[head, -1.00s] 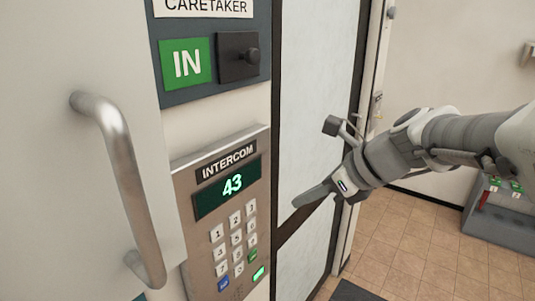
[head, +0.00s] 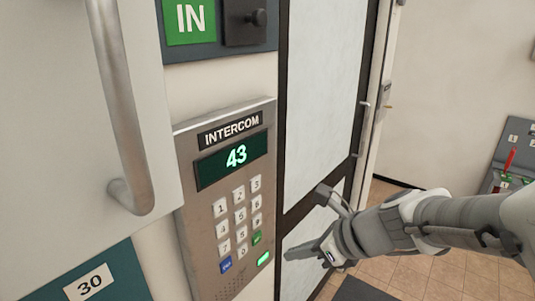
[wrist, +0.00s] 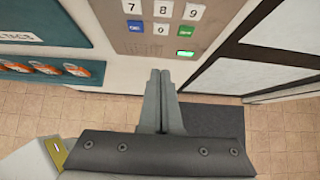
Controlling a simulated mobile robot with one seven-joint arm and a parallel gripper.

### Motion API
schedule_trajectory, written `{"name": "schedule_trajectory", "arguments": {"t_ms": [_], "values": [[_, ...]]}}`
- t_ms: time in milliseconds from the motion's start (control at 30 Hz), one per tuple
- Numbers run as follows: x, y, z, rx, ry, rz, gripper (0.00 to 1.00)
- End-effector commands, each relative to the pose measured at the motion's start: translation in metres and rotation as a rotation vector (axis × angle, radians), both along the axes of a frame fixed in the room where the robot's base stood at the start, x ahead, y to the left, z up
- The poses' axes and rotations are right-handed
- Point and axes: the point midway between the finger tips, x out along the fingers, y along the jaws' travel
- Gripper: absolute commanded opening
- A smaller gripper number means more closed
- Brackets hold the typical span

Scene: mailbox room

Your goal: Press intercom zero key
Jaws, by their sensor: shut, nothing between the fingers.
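The intercom (head: 190,185) is a metal panel on the wall, with its display (head: 233,158) reading 43 in green. Its keypad holds white digit keys, a blue key (head: 226,263) at the lower left and a green key (head: 257,238) at the lower right. The zero key (head: 242,249) sits between those two in the bottom row. It also shows in the wrist view (wrist: 161,29). My gripper (head: 288,256) is shut and empty, to the right of the keypad's lower part. In the wrist view its fingertips (wrist: 160,72) are below the zero key, apart from it.
A lit green button (head: 264,259) is at the panel's lower right. A metal door handle (head: 125,125) stands out at the left. A glazed door (head: 322,110) is right of the intercom, and a grey box with a red lever (head: 508,162) is at far right.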

Motion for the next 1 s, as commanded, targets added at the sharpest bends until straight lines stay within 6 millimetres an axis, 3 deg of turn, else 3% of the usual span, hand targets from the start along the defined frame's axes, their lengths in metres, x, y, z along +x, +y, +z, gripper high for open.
{"name": "schedule_trajectory", "arguments": {"t_ms": [533,733,1000], "values": [[0.042,0.055,-0.074,-0.002,0.004,0.004,0.00],[0.060,0.078,-0.069,0.000,0.001,0.004,0.00],[0.067,0.087,-0.070,0.000,0.001,0.001,0.00]]}}
